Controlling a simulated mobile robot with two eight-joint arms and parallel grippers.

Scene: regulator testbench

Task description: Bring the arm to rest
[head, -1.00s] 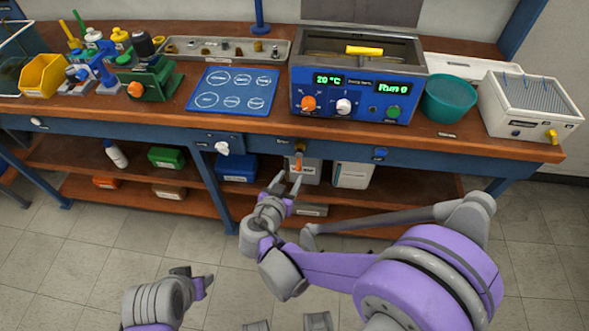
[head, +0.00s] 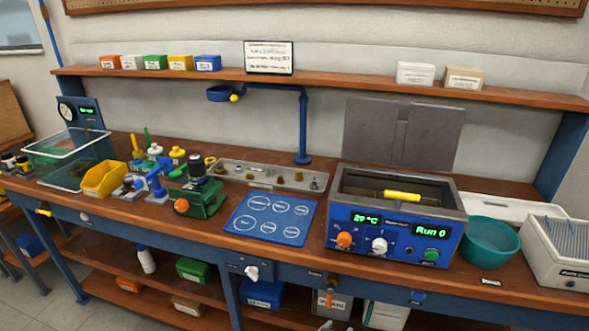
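Only what looks like a grey fingertip of my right gripper (head: 326,326) shows, at the bottom edge of the head view. It is below the orange-handled fitting (head: 330,297) on the bench front, and I cannot tell whether it touches anything. The rest of that gripper and its arm are out of the picture, so its opening is hidden. My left gripper and arm are not in view.
The workbench (head: 150,228) spans the view. On it stand a blue bath with a display reading Run 0 (head: 395,235), a teal bowl (head: 490,241), a blue mat (head: 270,219), a green vise (head: 197,198) and a yellow bin (head: 104,180). Lower shelves hold boxes.

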